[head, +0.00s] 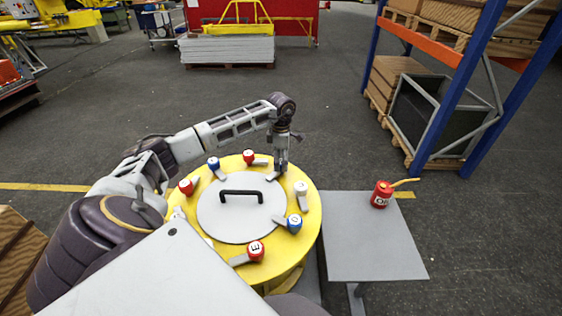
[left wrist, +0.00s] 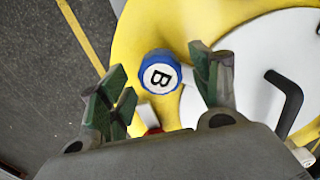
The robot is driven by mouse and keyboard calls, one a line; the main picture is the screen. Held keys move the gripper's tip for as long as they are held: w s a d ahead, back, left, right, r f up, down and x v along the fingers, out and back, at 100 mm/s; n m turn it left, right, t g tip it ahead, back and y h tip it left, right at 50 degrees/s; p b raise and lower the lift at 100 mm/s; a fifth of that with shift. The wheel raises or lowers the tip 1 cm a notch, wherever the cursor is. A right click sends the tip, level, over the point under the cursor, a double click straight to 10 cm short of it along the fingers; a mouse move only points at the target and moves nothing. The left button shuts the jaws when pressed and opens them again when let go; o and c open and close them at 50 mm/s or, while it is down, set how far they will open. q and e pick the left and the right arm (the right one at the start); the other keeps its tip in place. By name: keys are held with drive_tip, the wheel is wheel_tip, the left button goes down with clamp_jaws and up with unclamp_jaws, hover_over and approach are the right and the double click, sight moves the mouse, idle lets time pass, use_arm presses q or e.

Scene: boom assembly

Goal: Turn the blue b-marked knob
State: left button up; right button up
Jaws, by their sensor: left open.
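The blue knob marked B (left wrist: 159,76) shows in the left wrist view on the yellow rim, framed between my fingers. Its letter faces the camera. My left gripper (head: 281,168) points down over the back right of the station. Its fingers (left wrist: 160,64) are spread with nothing held between them; I cannot tell their height above the knob. My right gripper is not in view.
The yellow round station (head: 309,220) has a grey disc with a black handle (head: 241,193). Several other knobs surround it, including red (head: 256,250), white (head: 300,187) and another blue (head: 294,223). A shelf rack stands right.

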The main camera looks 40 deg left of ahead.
use_arm(q)
drive_tip(key=shift+f, duration=0.65)
drive_tip(key=c, duration=1)
